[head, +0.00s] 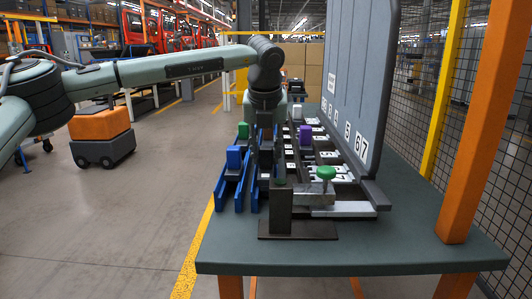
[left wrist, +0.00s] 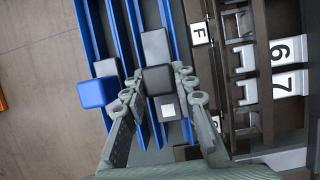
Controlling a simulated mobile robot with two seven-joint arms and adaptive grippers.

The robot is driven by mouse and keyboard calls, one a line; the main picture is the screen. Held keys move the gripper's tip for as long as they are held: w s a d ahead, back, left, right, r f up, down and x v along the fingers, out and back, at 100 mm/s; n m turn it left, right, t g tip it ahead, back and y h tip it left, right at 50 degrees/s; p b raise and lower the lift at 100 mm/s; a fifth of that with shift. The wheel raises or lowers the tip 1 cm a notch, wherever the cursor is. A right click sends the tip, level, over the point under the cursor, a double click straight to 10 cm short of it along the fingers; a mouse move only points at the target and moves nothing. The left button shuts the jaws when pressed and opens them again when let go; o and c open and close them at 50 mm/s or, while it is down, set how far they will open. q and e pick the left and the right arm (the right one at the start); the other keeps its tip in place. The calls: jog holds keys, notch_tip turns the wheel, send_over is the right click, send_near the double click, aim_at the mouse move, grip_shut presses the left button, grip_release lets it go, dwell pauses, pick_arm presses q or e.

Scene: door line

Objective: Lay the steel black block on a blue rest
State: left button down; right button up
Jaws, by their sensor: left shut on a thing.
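In the left wrist view the black block (left wrist: 158,78) has a black cap, a dark grey body and a pale square patch at one end. My left gripper (left wrist: 158,86) has its fingers on both sides of the cap and is shut on it. The block is at the right-hand blue rest (left wrist: 181,20), in line with its rails. I cannot tell whether it touches them. My right gripper is not in view.
A blue-capped block (left wrist: 97,92) lies on the left-hand rest, beside my fingers. Right of the rests is a dark rack with number labels, a purple block (head: 305,134) and a green-knobbed clamp (head: 326,173). A tall grey panel (head: 362,80) borders the table's right side.

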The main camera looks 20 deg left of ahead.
pick_arm(q)
jog(key=c, duration=1.1)
grip_release()
jog(key=shift+c, duration=0.2)
jog(key=shift+f, duration=0.1)
jog(key=v, duration=1.2)
